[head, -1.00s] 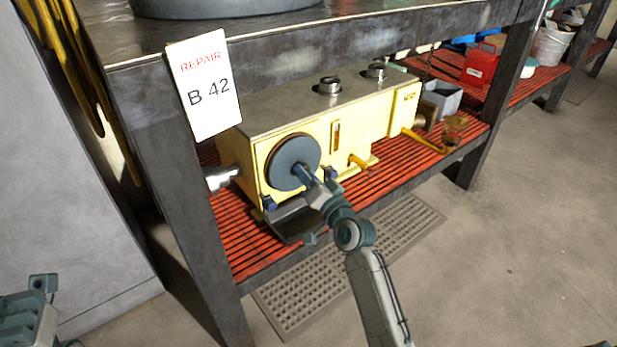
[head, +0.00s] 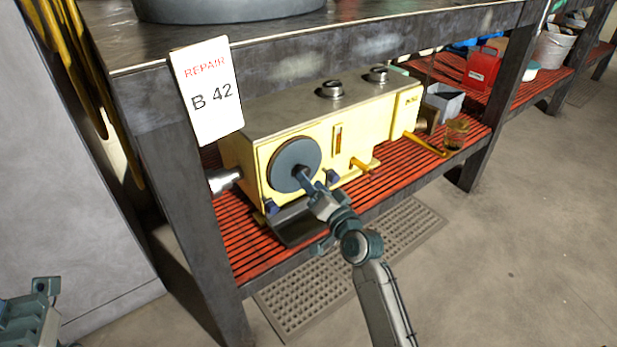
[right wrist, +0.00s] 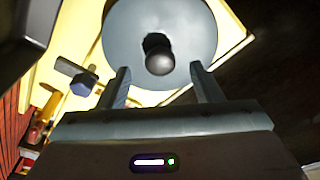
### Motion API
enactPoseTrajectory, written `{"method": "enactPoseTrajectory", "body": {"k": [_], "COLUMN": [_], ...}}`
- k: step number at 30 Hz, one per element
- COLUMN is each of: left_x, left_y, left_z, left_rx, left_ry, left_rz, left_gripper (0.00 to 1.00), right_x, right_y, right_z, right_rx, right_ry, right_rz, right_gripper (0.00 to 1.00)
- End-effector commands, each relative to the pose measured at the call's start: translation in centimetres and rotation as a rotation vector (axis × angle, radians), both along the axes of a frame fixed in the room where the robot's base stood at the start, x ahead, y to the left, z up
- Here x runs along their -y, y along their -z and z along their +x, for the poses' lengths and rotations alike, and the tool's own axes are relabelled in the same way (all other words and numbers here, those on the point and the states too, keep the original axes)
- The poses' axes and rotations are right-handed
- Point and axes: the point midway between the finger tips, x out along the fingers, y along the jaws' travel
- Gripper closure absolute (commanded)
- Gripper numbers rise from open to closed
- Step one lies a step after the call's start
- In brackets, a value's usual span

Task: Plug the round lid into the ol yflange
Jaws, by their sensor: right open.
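The round lid (head: 293,160) is a blue-grey disc with a dark round knob (right wrist: 160,61). It lies against the end face of a yellow housing (head: 334,115) on the lower shelf and covers whatever opening is behind it. My right gripper (head: 307,184) is in front of the lid's lower right part. In the right wrist view my right gripper (right wrist: 164,85) is open, its two fingers apart, with the knob beyond and between the tips and not gripped. My left arm's end (head: 28,312) shows only partly at the lower left edge.
A metal bench post (head: 190,210) with a "REPAIR B 42" card (head: 207,90) stands left of the housing. The bench top is overhead. A dark tray (head: 290,222) sits below the lid. Blue knobs (right wrist: 84,83) flank it. Floor to the right is clear.

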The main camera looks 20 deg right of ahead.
Motion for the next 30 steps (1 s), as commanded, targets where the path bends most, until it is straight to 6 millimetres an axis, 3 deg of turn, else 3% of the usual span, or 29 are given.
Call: {"method": "enactPoseTrajectory", "body": {"k": [6, 12, 30], "left_x": [0.0, 0.0, 0.0], "left_y": [-0.6, -0.5, -0.6], "left_z": [-0.1, -0.1, 0.0], "left_rx": [-0.005, -0.014, -0.012], "left_ry": [0.005, 0.009, 0.009], "left_rz": [0.004, 0.016, 0.011], "left_gripper": [0.64, 0.64, 0.64], "right_x": [1.1, 1.8, 1.9], "right_y": [0.4, 0.6, 0.7], "right_z": [-4.4, -7.0, -7.8], "right_rx": [-0.002, 0.001, 0.002], "right_ry": [0.001, 0.001, 0.001], "right_rz": [-0.001, -0.002, 0.001], "right_gripper": [0.41, 0.41, 0.41]}}
